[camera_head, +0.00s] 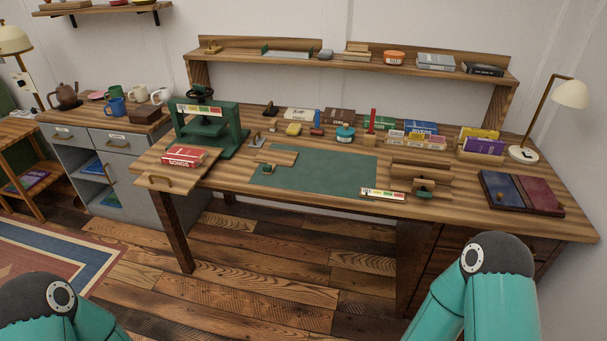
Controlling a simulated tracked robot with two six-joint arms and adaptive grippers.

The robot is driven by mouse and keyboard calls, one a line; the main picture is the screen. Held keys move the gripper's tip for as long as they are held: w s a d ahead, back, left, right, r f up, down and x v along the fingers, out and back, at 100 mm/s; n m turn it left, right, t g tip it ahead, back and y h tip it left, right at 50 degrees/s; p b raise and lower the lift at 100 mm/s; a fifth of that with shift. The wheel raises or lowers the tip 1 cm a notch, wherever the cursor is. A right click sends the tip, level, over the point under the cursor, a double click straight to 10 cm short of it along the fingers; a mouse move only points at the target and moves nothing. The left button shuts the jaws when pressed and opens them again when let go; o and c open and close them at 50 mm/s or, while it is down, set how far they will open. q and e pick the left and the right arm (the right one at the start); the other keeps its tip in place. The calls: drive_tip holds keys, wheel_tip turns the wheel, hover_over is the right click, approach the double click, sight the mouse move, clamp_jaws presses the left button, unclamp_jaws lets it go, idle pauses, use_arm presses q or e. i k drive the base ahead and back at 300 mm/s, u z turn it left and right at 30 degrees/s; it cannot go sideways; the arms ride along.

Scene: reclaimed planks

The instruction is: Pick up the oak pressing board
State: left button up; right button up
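A flat light-brown wooden board (283,155), which looks like the oak pressing board, lies on the workbench (470,215). It overlaps the upper left corner of the green cutting mat (325,170). A small green-and-wood tool (267,169) lies just in front of it. Nothing is seen resting on the board. Only teal links of my two arms show, at the lower left and lower right edges. Neither gripper is in view, and both arm parts in the picture are apart from the board.
A green press (207,130) stands left of the board, with a red book (184,158) before it. A wooden frame (420,172), dark books (522,192) and a lamp (568,95) stand at right. Small items line the back. The mat's middle is clear.

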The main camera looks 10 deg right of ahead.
sight(271, 158)
drive_tip(key=z, duration=0.3)
drive_tip(key=k, duration=0.7)
drive_tip(key=u, duration=0.1)
drive_tip(key=i, duration=0.9)
drive_tip(key=u, duration=0.95)
drive_tip(key=i, duration=1.25)
drive_tip(key=z, duration=0.2)
